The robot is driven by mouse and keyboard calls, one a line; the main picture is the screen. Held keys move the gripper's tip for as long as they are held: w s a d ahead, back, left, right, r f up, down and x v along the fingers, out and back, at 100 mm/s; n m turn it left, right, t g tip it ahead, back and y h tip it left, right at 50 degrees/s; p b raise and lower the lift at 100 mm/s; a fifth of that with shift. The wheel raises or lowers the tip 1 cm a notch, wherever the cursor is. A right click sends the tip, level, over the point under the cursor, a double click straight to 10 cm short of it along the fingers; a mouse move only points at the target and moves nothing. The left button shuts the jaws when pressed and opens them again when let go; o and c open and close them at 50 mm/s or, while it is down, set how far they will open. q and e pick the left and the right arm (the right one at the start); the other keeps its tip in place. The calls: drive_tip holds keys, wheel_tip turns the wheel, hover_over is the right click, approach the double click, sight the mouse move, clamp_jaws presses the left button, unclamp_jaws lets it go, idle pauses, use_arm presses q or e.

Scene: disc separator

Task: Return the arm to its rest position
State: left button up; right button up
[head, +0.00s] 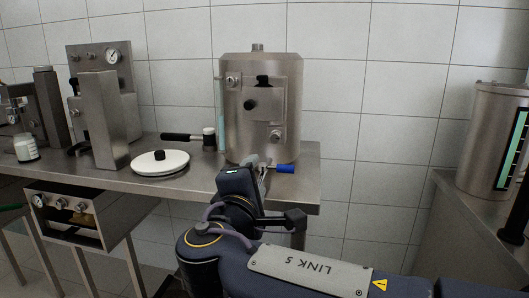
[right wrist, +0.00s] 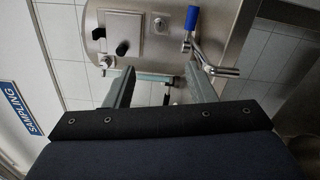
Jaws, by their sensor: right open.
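My right gripper (head: 262,170) is in front of the lower part of a steel tank (head: 262,95) on the bench, close to a lever with a blue handle (head: 285,169). In the right wrist view the gripper (right wrist: 160,82) is open, with its two fingers apart and nothing held between them. The blue-handled lever (right wrist: 191,18) shows there just beyond the right finger; whether they touch I cannot tell. My right arm reaches in from the lower right of the head view and hides part of the bench front. My left gripper is not in view.
The steel bench (head: 205,183) also bears a white round lid (head: 175,167) with a black knob, a black-handled tool (head: 182,137) and gauge machines (head: 105,100). Another steel vessel (head: 480,140) stands on a counter at right. Open floor space lies between bench and counter.

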drive_tip(key=s+d+f+m+g, duration=0.35)
drive_tip(key=d+f, duration=0.45)
drive_tip(key=d, duration=0.3)
drive_tip(key=s+d+f+m+g, duration=0.2)
drive_tip(key=d+f+m+g, duration=0.4)
drive_tip(key=d, duration=0.5)
drive_tip(key=s+d+f+m+g+y, duration=0.2)
drive_tip(key=s+d+f, duration=0.2)
drive_tip(key=s+f, duration=0.45)
drive_tip(key=s+a+f+m+y, duration=0.3)
drive_tip(key=s+f+m+y, duration=0.25)
drive_tip(key=s+m, duration=0.4)
use_arm(q)
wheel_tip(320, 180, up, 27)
drive_tip(key=p, duration=2.7)
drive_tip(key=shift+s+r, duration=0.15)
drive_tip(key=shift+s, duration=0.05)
use_arm(e)
wheel_tip(320, 180, up, 27)
drive_tip(key=s+n, duration=0.1)
drive_tip(key=s, duration=0.1)
drive_tip(key=shift+a, duration=0.3)
drive_tip(key=shift+g, duration=0.25)
